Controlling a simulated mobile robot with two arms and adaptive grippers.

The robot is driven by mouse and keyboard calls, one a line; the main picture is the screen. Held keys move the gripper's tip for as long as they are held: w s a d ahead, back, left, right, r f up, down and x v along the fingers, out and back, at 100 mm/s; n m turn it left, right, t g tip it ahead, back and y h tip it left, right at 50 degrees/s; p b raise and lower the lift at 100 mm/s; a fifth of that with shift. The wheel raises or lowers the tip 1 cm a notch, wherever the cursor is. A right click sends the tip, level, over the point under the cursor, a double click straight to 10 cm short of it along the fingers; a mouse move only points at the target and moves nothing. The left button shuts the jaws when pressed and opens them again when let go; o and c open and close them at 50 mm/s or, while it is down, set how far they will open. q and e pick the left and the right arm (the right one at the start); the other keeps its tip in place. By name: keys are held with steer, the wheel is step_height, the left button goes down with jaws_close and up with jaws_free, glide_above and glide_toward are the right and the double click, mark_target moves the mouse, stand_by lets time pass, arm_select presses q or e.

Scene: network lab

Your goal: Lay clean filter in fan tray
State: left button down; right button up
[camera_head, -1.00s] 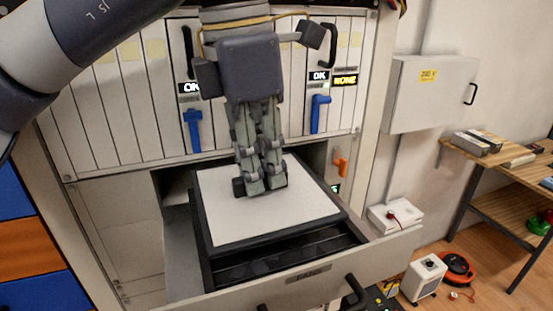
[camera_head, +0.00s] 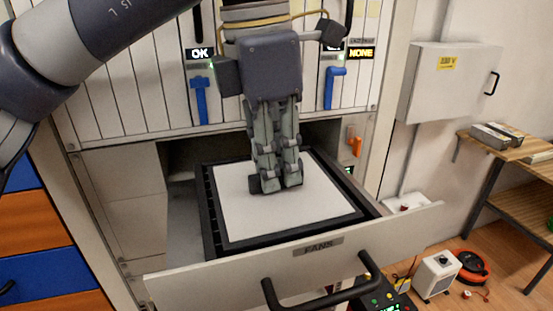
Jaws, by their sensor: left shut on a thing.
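The clean filter (camera_head: 245,220), a white sheet in a dark frame, lies flat over the dark fan tray (camera_head: 211,240) in the open drawer marked FANS (camera_head: 318,247). My left gripper (camera_head: 277,184) comes down from above with its fingertips at the filter's middle. It is shut on a part of the filter that its fingers hide. The filter covers nearly the whole tray opening; whether it rests fully on the tray cannot be told. My right gripper is not in view.
The drawer's dark handle (camera_head: 322,297) sticks out in front. A grey wall box (camera_head: 450,85) and a wooden shelf (camera_head: 515,150) stand at right. Coloured drawers (camera_head: 35,225) are at left.

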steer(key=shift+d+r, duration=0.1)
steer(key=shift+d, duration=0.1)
arm_select(q)
steer(key=c, duration=1.7)
jaws_free()
steer(key=shift+o, duration=0.7)
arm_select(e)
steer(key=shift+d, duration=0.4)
